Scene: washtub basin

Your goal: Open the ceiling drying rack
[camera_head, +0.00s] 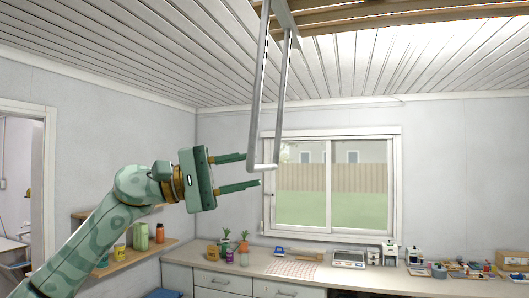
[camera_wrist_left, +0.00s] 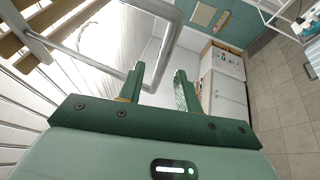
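The ceiling drying rack (camera_head: 400,16) has wooden slats at the top of the head view. Its grey U-shaped pull bar (camera_head: 257,95) hangs down from it. The slats also show at upper left in the left wrist view (camera_wrist_left: 62,33). My green left gripper (camera_head: 254,170) is open at the bar's lower end. One finger is at about the level just above the bottom rung, the other just below it. In the left wrist view the bar (camera_wrist_left: 168,45) reaches down to the gap between the fingertips. I cannot tell whether they touch it. My right gripper is not in view.
A counter (camera_head: 240,272) with potted plants, a scale (camera_head: 349,258) and tools runs below the window (camera_head: 330,185). A wooden wall shelf (camera_head: 135,257) with jars is at left, beside a doorway. The air around the bar is clear.

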